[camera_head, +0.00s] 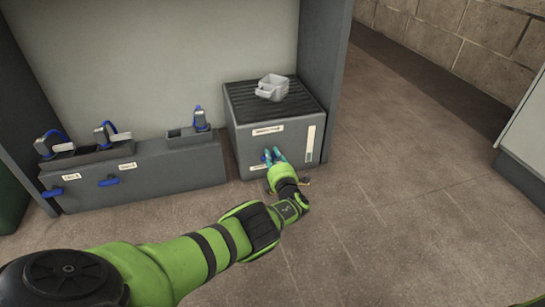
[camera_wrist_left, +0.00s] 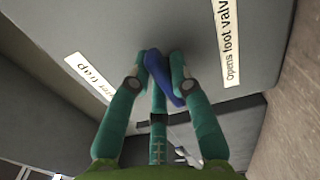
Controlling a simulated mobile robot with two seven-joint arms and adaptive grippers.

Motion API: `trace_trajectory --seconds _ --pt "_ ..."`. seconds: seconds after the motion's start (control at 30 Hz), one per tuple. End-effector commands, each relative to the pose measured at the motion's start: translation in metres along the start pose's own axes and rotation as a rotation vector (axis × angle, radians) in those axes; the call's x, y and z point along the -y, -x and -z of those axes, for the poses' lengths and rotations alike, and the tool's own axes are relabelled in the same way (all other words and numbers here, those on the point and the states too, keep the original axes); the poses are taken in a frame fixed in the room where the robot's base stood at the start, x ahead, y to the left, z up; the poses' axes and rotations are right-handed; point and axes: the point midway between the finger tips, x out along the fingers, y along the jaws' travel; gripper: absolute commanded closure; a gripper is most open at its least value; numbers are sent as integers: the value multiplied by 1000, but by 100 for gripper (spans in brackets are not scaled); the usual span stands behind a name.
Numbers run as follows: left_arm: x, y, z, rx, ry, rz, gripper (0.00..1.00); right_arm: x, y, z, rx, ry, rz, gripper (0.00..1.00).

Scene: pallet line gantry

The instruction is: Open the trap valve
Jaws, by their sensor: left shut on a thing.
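The trap valve's blue lever (camera_head: 277,156) is on the front of a grey box with a ribbed black top (camera_head: 250,98). My left gripper (camera_head: 273,158) reaches the box front, its teal fingers shut on this lever. In the left wrist view the blue lever (camera_wrist_left: 158,72) lies slanted between the fingers of my left gripper (camera_wrist_left: 160,68), close to the grey panel. One label (camera_wrist_left: 88,77) there seems to end in "trap"; another (camera_wrist_left: 227,40) reads "Opens foot valv". The lever's pivot is hidden. My right gripper is not in view.
A grey cup-like container (camera_head: 272,87) stands on the box. A low grey bench (camera_head: 150,180) to the left has blue levers on its front and blue-handled items on top. Grey posts flank this bay. Tiled floor is clear in front and to the right.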

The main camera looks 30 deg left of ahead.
Motion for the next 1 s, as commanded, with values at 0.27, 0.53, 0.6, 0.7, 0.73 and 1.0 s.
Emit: trace_trajectory --seconds 0.27,0.53,0.6,0.7,0.73,1.0 --pt "0 -1 0 -1 -74 0 100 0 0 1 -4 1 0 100" --pt "0 -1 0 -1 -89 -1 100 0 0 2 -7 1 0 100" --pt "0 -1 0 -1 -89 -1 100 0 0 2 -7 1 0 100" --pt "0 -1 0 -1 -89 -1 100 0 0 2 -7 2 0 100" --pt "0 -1 0 -1 -89 -1 100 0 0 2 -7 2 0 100" --pt "0 0 0 0 -87 0 55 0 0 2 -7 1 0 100"
